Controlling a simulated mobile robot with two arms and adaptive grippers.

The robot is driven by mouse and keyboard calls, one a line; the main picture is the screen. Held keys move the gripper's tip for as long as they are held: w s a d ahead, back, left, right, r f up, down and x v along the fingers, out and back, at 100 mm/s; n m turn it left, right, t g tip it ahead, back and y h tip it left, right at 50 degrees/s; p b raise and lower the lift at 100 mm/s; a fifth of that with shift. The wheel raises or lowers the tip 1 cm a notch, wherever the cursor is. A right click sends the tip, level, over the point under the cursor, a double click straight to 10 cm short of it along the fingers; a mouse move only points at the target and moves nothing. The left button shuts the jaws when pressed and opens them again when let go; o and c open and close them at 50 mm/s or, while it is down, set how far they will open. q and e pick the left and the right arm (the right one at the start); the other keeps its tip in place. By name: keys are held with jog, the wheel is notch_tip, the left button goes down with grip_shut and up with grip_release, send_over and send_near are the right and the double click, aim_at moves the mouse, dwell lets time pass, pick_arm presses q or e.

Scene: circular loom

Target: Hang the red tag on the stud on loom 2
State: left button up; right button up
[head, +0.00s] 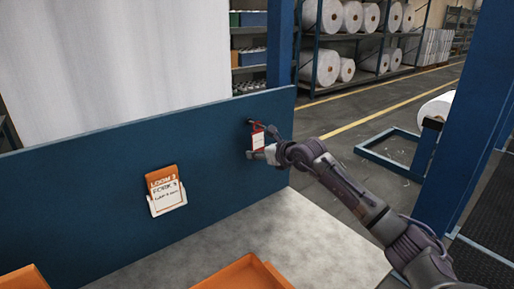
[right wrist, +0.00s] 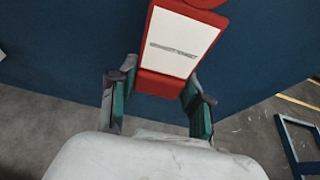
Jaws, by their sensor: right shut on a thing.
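The red tag (head: 258,139) with a white label is upright in front of the blue panel (head: 225,150), near its right end. My right gripper (head: 262,153) is shut on the tag's lower end. In the right wrist view the red tag (right wrist: 180,40) rises from between the green-padded fingers of the right gripper (right wrist: 158,100), its top cut off by the picture edge. A small dark stud (head: 250,122) juts from the panel close to the tag's top. I cannot tell whether the tag touches it. My left gripper is out of view.
An orange card (head: 163,177) marked LOOM, its number unclear, sits in a white holder on the panel. Orange trays (head: 245,273) stand at the bottom. A blue post (head: 462,120) and a low blue frame (head: 390,160) stand at right.

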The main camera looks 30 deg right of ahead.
jog(key=shift+s+r, duration=0.15)
jog(key=shift+s, duration=0.2)
jog(key=s, duration=0.1)
jog(key=s+b, duration=0.1)
jog(key=s, duration=0.1)
jog(key=s+b, duration=0.1)
jog(key=s, duration=0.1)
jog(key=shift+d+r, duration=0.2)
jog(key=shift+r, duration=0.15)
jog(key=s+a+f+n+g+y, duration=0.1)
jog(key=s+a+f+n+y, duration=0.2)
jog(key=a, duration=0.4)
jog(key=s+a+f+n+g+y, duration=0.1)
jog(key=s+a+f+n+y, duration=0.15)
jog(key=s+a+f, duration=0.35)
jog(key=s+a+f+n+g+y, duration=0.1)
jog(key=s+a+n+g+y, duration=0.2)
jog(key=s+a, duration=0.8)
jog(key=shift+s+a+f+n+g+y, duration=0.2)
jog(key=shift+s+f+n+g+y, duration=0.2)
jog(key=shift+s+n+y, duration=0.4)
